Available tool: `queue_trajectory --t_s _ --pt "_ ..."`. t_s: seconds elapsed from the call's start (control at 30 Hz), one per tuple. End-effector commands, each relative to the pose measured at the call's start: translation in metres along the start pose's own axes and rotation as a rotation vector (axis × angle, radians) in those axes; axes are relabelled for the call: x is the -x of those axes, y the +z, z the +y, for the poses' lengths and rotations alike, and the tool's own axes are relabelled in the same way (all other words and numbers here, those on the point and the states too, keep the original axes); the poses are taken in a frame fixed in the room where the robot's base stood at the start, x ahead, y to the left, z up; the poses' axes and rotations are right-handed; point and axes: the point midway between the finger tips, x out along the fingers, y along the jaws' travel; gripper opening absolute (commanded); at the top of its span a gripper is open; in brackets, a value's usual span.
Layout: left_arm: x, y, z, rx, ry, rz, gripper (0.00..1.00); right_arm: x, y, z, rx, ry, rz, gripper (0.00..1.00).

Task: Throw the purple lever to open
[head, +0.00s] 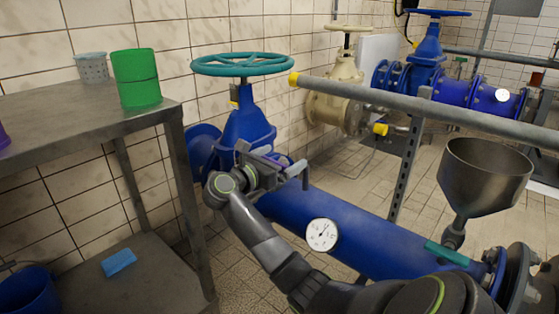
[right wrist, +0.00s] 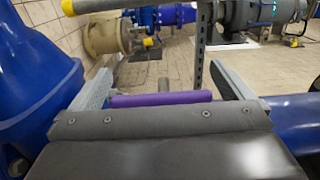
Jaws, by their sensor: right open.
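The purple lever (right wrist: 160,99) lies crosswise between the two fingers of my right gripper (right wrist: 164,82) in the right wrist view, with a grey stub behind its middle. I cannot tell whether the fingers touch it. In the head view my right gripper (head: 275,163) is open beside the blue gate valve (head: 245,125), above the blue pipe (head: 350,215). The lever is mostly hidden by the gripper there. My left gripper is not in view.
A teal handwheel (head: 242,64) tops the valve. A grey rail (head: 420,105) with a yellow end runs behind the gripper. A gauge (head: 322,235) sits on the pipe, with a funnel (head: 485,175) to the right. A metal shelf (head: 90,130) stands left.

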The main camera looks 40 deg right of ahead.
Motion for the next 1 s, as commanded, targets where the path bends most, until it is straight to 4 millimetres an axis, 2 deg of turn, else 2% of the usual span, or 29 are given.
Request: queue_trajectory --t_s 0.23,0.53,0.77,1.0 --pt "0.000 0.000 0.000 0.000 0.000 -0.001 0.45 0.000 0.000 0.000 0.000 0.000 0.000 0.99" --pt "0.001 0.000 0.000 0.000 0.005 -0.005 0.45 0.000 0.000 0.000 0.000 0.000 0.001 0.59" --pt "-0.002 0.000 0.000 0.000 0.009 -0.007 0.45 0.000 0.001 0.000 0.000 0.017 0.001 0.59" --pt "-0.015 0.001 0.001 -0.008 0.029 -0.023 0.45 -0.001 0.003 0.002 0.003 0.120 0.000 0.59"
